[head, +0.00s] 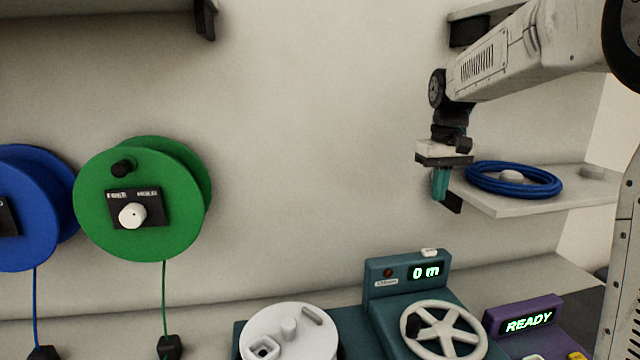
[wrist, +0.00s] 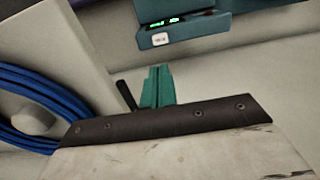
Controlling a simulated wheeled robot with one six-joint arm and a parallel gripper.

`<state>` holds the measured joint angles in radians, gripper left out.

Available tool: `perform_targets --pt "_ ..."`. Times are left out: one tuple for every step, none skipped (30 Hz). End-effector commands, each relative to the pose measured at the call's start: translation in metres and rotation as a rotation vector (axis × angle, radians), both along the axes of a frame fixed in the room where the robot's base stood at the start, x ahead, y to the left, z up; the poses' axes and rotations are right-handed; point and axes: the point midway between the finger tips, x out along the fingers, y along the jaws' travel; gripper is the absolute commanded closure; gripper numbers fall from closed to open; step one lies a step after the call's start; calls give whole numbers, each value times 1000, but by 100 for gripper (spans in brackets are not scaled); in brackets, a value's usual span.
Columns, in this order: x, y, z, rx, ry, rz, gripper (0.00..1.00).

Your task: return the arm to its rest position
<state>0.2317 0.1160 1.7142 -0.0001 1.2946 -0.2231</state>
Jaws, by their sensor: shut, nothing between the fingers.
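My arm (head: 515,52) reaches in from the upper right in the head view, its wrist bent downward. My gripper (head: 440,197) points down with its teal fingers together and nothing between them. It hangs in front of the wall, just left of the small shelf with the blue coil, and above the teal device. In the wrist view my gripper (wrist: 157,70) shows as closed teal fingers beyond the dark mounting plate, with no object held.
A blue cable coil (head: 513,180) lies on a shelf (head: 530,204) close beside my gripper. Below are a teal device (head: 380,282) reading "0 m", a handwheel (head: 445,330) and a purple "READY" box (head: 525,318). Green (head: 100,215) and blue (head: 30,235) reels are left. The middle wall is clear.

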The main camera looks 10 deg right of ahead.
Motion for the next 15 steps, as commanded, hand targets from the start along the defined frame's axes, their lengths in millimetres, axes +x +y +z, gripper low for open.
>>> perform_targets --pt "-1 0 -3 0 2 -17 100" --pt "-4 1 -8 4 13 -25 100" --pt "-9 2 -16 7 29 -36 100" --pt "-17 4 -22 9 41 -47 100" --pt "-27 7 -25 11 51 -56 100" --pt "-42 13 -29 13 60 -68 100" --pt "-54 18 -30 13 65 -73 100" --pt "-66 24 -31 13 68 -77 100" --pt "-82 32 -33 13 71 -83 100" --pt "-95 37 -34 12 72 -85 100" --pt "-108 43 -35 12 73 -88 100" --pt "-125 50 -36 11 71 -91 100" --pt "-138 56 -37 10 69 -91 100" --pt "-152 61 -39 9 66 -92 100" --pt "-171 68 -42 8 63 -92 100"
